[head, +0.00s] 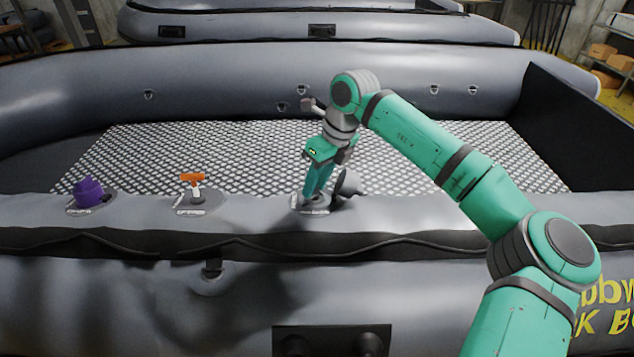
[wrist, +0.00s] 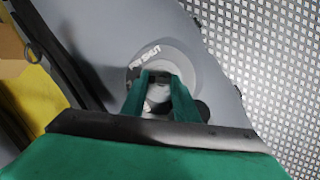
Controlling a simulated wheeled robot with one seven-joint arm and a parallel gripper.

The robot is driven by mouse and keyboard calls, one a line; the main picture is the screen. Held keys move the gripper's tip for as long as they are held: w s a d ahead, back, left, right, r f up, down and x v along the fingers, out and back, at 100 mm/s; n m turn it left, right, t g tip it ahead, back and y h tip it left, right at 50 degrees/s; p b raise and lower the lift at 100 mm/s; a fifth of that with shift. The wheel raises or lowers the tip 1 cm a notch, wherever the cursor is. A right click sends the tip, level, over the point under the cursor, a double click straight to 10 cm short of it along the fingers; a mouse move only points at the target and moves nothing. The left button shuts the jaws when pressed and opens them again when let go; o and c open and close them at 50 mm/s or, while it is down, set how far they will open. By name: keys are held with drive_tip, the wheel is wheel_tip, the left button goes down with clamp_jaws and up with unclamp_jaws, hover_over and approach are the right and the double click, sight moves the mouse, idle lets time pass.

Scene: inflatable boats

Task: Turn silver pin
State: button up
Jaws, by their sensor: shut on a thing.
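My gripper (head: 314,194) points down at the rightmost valve on the boat's near tube. Its two green fingers also show in the wrist view (wrist: 160,84), shut on the silver pin (wrist: 158,93) in the middle of the valve. The pin shows only as a small pale patch between the fingers; they hide it in the head view. The round grey valve base (wrist: 182,62) carries a printed label. A dark round cap (head: 349,183) stands open beside the fingers on the right. I cannot tell how far the pin is turned.
An orange T-shaped handle (head: 194,180) and a purple cap (head: 89,192) sit on their own bases further left along the tube. The grey tube (head: 250,226) runs across the front. The patterned boat floor (head: 240,150) behind it is clear.

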drive_tip(key=m, duration=0.1)
drive_tip(key=m+h, duration=0.1)
drive_tip(key=m, duration=0.1)
drive_tip(key=m+t, duration=0.1)
drive_tip(key=m, duration=0.1)
drive_tip(key=shift+a+h, duration=0.3)
drive_tip(key=shift+h, duration=0.1)
drive_tip(key=shift+w+a+m+h, duration=0.1)
drive_tip(key=shift+m+h, duration=0.6)
drive_tip(key=shift+m, duration=1.4)
drive_tip(key=o, duration=1.1)
drive_tip(key=shift+c, duration=0.2)
drive_tip(key=shift+r, duration=0.1)
wheel_tip(320, 180, up, 10)
drive_tip(key=s, duration=0.2)
drive_tip(key=shift+r, duration=0.25)
